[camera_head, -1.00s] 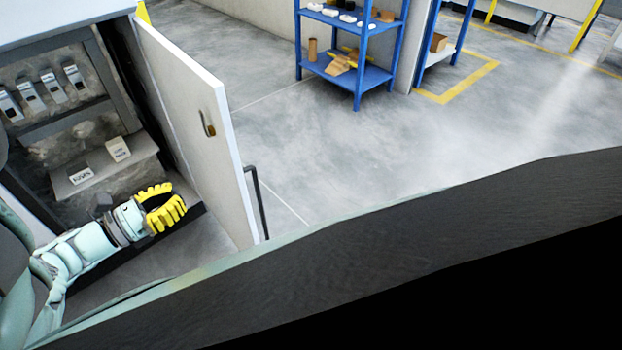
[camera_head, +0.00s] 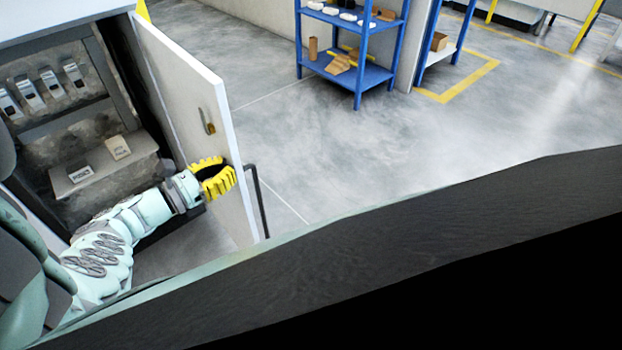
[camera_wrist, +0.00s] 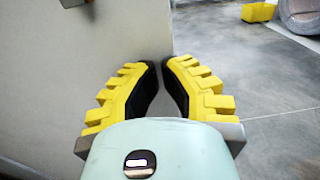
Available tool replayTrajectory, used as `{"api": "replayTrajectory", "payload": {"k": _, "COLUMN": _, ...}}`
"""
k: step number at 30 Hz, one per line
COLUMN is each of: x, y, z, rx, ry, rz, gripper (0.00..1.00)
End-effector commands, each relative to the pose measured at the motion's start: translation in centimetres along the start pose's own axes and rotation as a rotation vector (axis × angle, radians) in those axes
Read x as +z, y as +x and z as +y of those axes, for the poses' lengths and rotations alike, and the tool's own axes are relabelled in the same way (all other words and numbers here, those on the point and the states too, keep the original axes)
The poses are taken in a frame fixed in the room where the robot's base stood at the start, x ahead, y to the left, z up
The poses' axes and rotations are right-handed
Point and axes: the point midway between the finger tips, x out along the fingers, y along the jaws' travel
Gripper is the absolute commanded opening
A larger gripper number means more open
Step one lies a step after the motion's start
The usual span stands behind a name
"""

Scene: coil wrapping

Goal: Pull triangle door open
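The cabinet door (camera_head: 178,95) is a pale panel with a small metal handle (camera_head: 208,122), standing swung out from the cabinet. A triangle mark on it cannot be made out. My gripper (camera_head: 222,178) has yellow ribbed fingers and is low at the door's free edge, below the handle. In the wrist view the door (camera_wrist: 75,40) fills the upper left, and its edge lies beyond the gap between the fingertips (camera_wrist: 161,66). The fingers are parted by a narrow gap, with nothing seen between them. Whether they touch the door cannot be told.
The open cabinet (camera_head: 85,115) holds several switches and two small labelled blocks on a ledge. A blue shelf (camera_head: 355,75) stands farther back.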

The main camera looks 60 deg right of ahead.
Motion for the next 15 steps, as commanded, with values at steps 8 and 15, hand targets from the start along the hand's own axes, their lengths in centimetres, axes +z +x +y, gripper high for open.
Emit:
{"api": "replayTrajectory", "payload": {"k": 8, "x": 0.2, "y": 3.3, "z": -0.2, "rx": 0.054, "ry": -0.001, "rz": -0.009, "gripper": 0.00}}
{"api": "replayTrajectory", "payload": {"k": 15, "x": -0.3, "y": 9.3, "z": 0.1, "rx": 0.180, "ry": 0.001, "rz": -0.008, "gripper": 0.00}}
